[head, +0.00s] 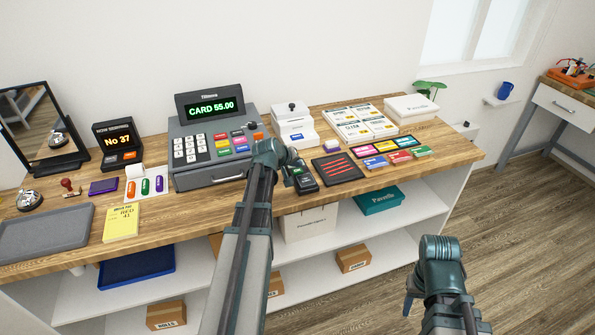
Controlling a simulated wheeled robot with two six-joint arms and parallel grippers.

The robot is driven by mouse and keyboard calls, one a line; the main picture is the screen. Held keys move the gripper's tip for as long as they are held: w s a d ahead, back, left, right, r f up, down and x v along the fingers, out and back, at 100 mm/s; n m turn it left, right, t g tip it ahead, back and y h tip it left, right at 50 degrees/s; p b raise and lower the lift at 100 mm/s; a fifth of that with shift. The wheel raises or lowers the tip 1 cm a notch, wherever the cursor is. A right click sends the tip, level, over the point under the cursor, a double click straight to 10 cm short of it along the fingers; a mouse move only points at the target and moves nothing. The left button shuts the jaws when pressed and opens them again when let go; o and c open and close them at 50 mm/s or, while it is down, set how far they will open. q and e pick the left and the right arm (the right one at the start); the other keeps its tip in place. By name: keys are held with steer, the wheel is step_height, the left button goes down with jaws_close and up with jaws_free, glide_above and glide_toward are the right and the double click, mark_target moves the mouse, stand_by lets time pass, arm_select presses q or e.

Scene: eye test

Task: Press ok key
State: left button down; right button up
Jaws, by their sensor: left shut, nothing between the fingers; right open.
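The small dark card terminal (303,181) lies on the wooden counter in front of the cash register, and its keys are too small to read, so I cannot tell which is the ok key. The grey cash register (180,180) has a green display (212,108) reading "CARD 55.00" and a panel of white and coloured keys. My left gripper (289,166) is shut and empty, low over the counter at the terminal's upper left; I cannot tell whether it touches it. The arm hides part of the register's right side. My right gripper (409,298) is open and empty, in front of the counter, its fingers mostly hidden.
A white printer-like device (293,125) stands behind the terminal. A black tray with red lines (337,168) and coloured cards (387,150) lie to its right. A "No 37" display (117,140), a bell (28,200) and a grey tray (45,233) are on the left.

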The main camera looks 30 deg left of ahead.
mark_target(296, 172)
arm_select(q)
steer(key=shift+f, duration=0.15)
stand_by(0.4)
steer(key=shift+f+b, duration=0.25)
steer(key=shift+b, duration=0.2)
steer(key=shift+f+b, duration=0.35)
stand_by(0.5)
steer(key=shift+r, duration=0.1)
steer(key=shift+r+p, duration=0.65)
steer(key=shift+p, duration=0.15)
step_height(296, 172, up, 5)
steer(key=p, duration=0.5)
steer(key=shift+r, duration=0.1)
